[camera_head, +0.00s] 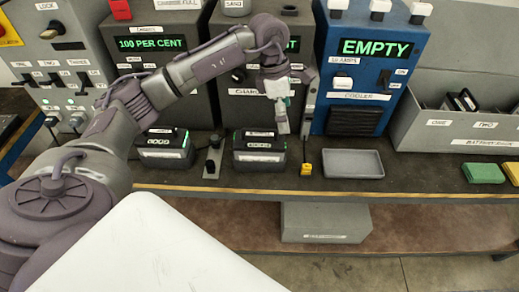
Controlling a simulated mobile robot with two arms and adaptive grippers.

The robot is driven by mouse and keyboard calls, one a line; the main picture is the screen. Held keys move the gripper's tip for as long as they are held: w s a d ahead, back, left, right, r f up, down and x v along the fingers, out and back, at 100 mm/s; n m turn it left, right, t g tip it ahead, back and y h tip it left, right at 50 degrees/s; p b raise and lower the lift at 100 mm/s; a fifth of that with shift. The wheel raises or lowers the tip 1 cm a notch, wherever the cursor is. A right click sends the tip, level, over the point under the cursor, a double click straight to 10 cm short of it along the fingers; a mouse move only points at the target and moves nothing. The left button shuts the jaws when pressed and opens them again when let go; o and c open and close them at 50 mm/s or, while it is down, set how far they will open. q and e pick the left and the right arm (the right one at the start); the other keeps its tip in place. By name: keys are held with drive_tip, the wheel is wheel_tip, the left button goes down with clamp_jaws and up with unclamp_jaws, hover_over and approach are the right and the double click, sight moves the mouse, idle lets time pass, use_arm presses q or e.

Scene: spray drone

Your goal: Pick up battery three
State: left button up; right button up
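No label reading three on a battery can be made out in the head view. Two dark batteries with pale labels stand on the bench: a left battery (166,147) below the 100 PER CENT screen, and a right battery (259,149) in front of the middle charger. My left gripper (282,128) points down just above and beside the right end of the right battery. Its fingers are seen nearly edge-on, so I cannot tell whether they are open or shut. Nothing clearly hangs from it. My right gripper is out of view.
A grey battery bin (450,135) with slots marked ONE and TWO stands at right. An empty grey tray (353,163) lies below the blue cooler (367,65), whose screen reads EMPTY. A yellow-ended connector (306,169) and a small switch box (213,157) are near the batteries.

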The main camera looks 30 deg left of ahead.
use_arm(q)
drive_tip(key=a+y, duration=0.1)
drive_tip(key=a, duration=0.1)
drive_tip(key=a+r+y, duration=0.1)
drive_tip(key=a, duration=0.4)
drive_tip(key=shift+s+r+n+y, duration=0.3)
drive_tip(key=shift+y, duration=0.1)
drive_tip(key=p, duration=0.2)
hover_over(260, 138)
wheel_tip(260, 138, down, 7)
drive_tip(key=shift+s+d+f, duration=0.1)
drive_tip(key=shift+d, duration=0.05)
drive_tip(key=shift+f, duration=0.25)
drive_tip(key=shift+s+f+p, duration=0.1)
drive_tip(key=shift+f+p, duration=0.4)
drive_tip(key=shift+f, duration=0.1)
wheel_tip(260, 138, down, 4)
drive_tip(key=shift+r+p, duration=0.2)
drive_tip(key=shift+p, duration=0.5)
drive_tip(key=shift+f, duration=0.3)
drive_tip(key=c, duration=1.7)
drive_tip(key=shift+r, duration=0.2)
drive_tip(key=shift+c, duration=0.8)
